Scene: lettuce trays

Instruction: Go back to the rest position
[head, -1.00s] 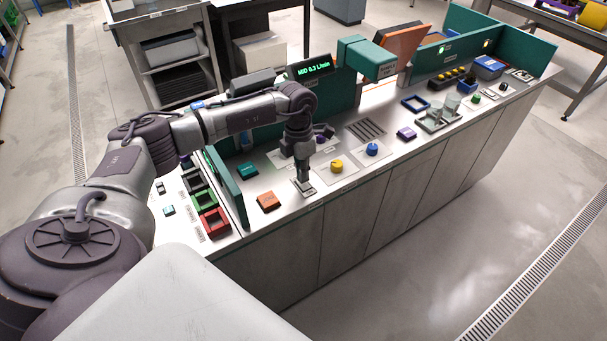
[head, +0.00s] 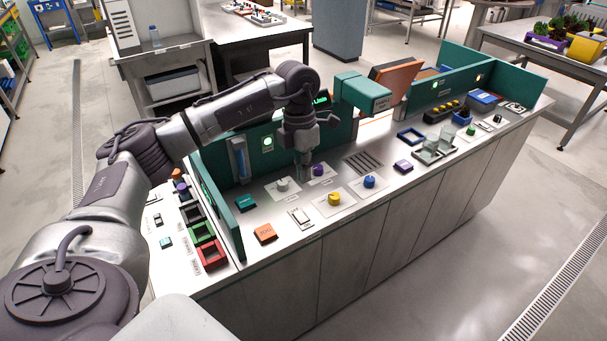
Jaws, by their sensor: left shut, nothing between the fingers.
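My left gripper (head: 303,172) is in the middle of the head view, pointing down above the white-topped counter (head: 282,227). Its fingers are shut with nothing between them. It is behind a small white rocker switch (head: 300,217) and close to a grey knob (head: 282,185) and a purple knob (head: 318,170). I cannot tell its exact height above the counter. My left arm comes in from the left and bends down at the wrist. My right gripper is not in view.
A yellow knob (head: 334,198), a blue knob (head: 369,181) and an orange block (head: 265,232) are on the counter nearby. Green panels (head: 239,214) stand up from it.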

